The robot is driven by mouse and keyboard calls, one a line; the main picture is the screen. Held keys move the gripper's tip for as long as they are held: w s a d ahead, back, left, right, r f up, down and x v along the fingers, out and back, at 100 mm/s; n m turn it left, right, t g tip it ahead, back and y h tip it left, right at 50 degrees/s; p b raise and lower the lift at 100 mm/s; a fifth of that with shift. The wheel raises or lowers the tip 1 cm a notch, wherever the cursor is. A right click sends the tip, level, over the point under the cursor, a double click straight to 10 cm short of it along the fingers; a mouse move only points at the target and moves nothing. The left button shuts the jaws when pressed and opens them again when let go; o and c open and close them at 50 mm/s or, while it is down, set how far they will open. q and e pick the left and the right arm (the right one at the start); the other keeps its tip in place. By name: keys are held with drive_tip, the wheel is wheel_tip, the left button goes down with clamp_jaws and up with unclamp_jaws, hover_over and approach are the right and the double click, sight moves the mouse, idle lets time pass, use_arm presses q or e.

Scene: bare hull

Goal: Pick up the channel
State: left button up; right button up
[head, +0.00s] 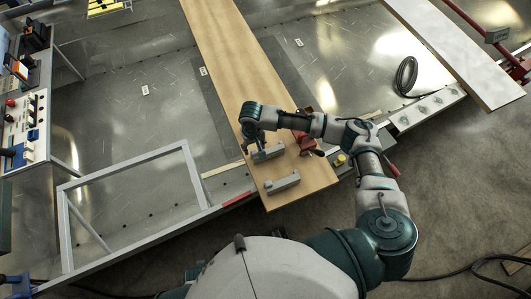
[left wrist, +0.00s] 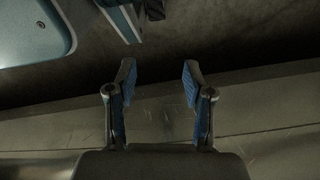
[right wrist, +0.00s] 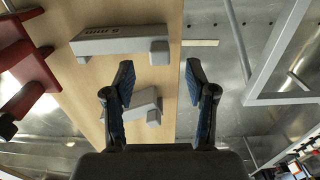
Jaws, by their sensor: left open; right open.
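Two grey angular channel-like pieces lie on the wooden board (head: 222,50); I cannot tell which one the task means. In the head view the nearer grey piece (head: 283,183) lies clear of the gripper, and the farther grey piece (head: 270,153) is just beside my right gripper (head: 250,147). In the right wrist view one piece (right wrist: 108,42) with dark lettering lies beyond the fingertips. The other piece (right wrist: 143,104) shows below and between the open fingers (right wrist: 157,82), partly hidden by one finger. My left gripper (left wrist: 157,85) is open and empty; the head view does not show it clearly.
A red clamp (head: 306,143) stands on the board's right edge, close to my right forearm. A grey metal frame (head: 128,162) lies to the left. The metal floor beside the board is mostly bare.

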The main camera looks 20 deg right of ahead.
sight(255, 152)
wheel_tip(255, 152, down, 6)
drive_tip(key=shift+r+b, duration=0.25)
drive_tip(key=shift+b, duration=0.3)
use_arm(q)
drive_tip(key=shift+w+d+r, duration=0.1)
drive_tip(key=shift+w+r, duration=0.85)
drive_tip(key=shift+r, duration=0.2)
use_arm(e)
clamp_jaws()
